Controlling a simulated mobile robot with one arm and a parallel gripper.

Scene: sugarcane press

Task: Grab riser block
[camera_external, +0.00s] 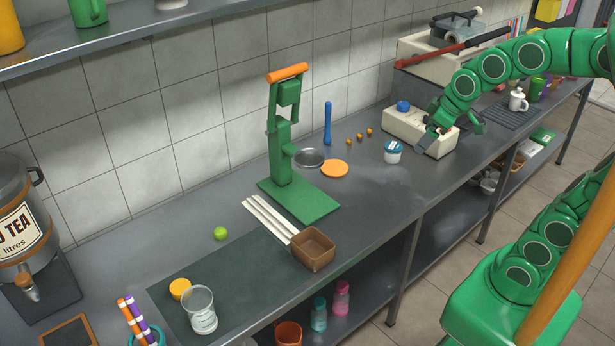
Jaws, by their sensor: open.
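My gripper (456,127) is open at the right part of the counter, by the cream box with a blue knob (402,125). Its fingers are spread at the box's right end, and the arm reaches in from the right. No thing stands out clearly as the riser block. A small grey, slanted piece (437,146) shows at the box's front right, just below the gripper; I cannot tell whether it is a separate block or part of the box. Contact between the fingers and the box cannot be made out.
A green press (284,150) stands mid-counter, with white sticks (270,218) and a brown basket (314,250) before it. A blue-lidded tub (393,152) is left of the gripper. A machine with a red handle (445,48) stands behind. The counter's front edge is close.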

